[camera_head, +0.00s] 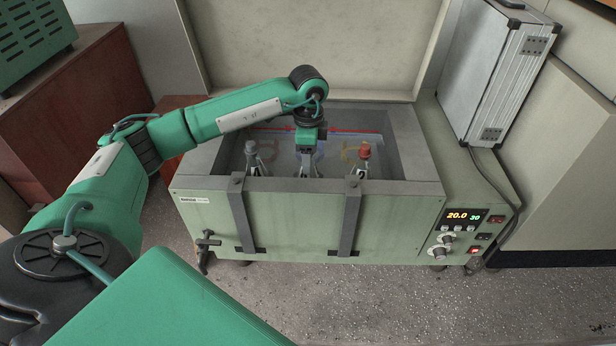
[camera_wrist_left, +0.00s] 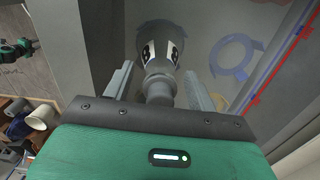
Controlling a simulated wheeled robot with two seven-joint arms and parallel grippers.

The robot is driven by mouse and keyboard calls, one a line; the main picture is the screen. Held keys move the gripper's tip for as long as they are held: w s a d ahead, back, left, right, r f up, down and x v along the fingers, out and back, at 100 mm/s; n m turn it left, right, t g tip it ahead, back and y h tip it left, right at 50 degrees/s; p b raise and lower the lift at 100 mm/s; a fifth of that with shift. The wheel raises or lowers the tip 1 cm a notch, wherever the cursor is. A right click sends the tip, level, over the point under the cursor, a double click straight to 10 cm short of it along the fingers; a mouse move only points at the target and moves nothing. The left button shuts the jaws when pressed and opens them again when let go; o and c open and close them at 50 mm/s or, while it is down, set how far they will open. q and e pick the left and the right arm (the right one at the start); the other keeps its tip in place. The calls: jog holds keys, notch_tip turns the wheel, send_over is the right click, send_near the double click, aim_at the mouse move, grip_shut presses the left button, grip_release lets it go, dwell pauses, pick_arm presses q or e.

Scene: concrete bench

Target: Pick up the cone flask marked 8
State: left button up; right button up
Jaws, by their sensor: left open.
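A flask (camera_wrist_left: 160,58) with a grey stopper and a white label with black marks stands in the water bath; the marks are too partial to read for sure. In the left wrist view its neck and stopper lie between the two fingers of my left gripper (camera_wrist_left: 162,88), which is open, with gaps beside it. In the head view my left gripper (camera_head: 308,165) reaches down into the middle of the bath and hides most of this flask. A grey-topped flask (camera_head: 253,158) stands to its left. A red-topped flask (camera_head: 364,155) stands to its right. My right gripper is not in view.
The green water bath (camera_head: 290,215) has a raised lid (camera_head: 320,45) behind, high walls and two dark straps at its front. Its display reads 20.0. A blue ring (camera_wrist_left: 232,57) lies beside the flask. A silver case (camera_head: 490,75) stands at right.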

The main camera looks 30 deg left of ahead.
pick_arm(q)
jog(key=shift+c, duration=1.1)
grip_shut()
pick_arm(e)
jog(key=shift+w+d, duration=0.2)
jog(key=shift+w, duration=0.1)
pick_arm(q)
jog(key=shift+w, duration=0.1)
